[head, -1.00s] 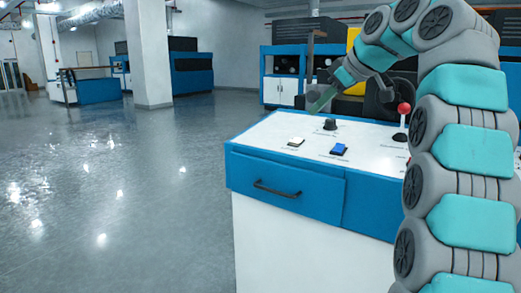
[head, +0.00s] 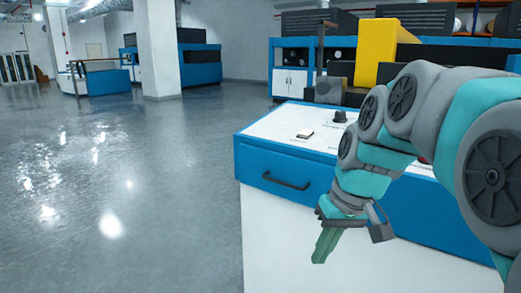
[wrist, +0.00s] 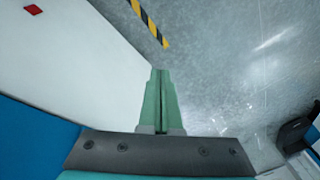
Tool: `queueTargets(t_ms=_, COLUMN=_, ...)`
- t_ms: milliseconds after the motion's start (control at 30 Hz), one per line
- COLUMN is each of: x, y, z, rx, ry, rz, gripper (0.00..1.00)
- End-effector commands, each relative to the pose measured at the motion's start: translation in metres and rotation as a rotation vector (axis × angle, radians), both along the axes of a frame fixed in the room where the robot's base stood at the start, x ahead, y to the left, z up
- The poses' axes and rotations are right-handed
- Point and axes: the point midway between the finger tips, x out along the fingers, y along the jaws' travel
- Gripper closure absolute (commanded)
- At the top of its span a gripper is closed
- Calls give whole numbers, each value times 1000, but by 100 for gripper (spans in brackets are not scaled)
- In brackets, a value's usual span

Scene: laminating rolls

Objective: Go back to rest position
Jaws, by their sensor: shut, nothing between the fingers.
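My gripper (head: 326,244) hangs in front of the blue and white control cabinet (head: 262,230) in the head view, with its green fingers pointing down. In the wrist view the two green fingers (wrist: 160,100) lie together, shut with nothing between them. My arm is bent and folded down on the right side of the head view. It hides the right part of the cabinet top and the blue button there. The white button (head: 305,134) and the black knob (head: 340,117) still show on the panel.
The cabinet's drawer has a black handle (head: 286,181). Behind the cabinet stand a yellow machine part (head: 374,50) and blue machines. Grey floor (head: 120,200) is open to the left. A white pillar (head: 156,50) stands farther back. The wrist view shows a yellow-black floor stripe (wrist: 150,22).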

Motion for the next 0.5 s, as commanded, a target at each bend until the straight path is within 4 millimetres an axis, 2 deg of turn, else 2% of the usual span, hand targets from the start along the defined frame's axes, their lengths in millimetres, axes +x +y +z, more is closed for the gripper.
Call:
queueTargets(t_ms=33, x=-21, y=-1, z=-14, rx=-17, ry=30, rz=-18, gripper=100)
queueTargets(t_ms=300, x=-124, y=-15, z=-93, rx=-124, ry=188, rz=-118, gripper=100)
queueTargets(t_ms=500, x=-189, y=-28, z=-137, rx=-197, ry=272, rz=-165, gripper=100)
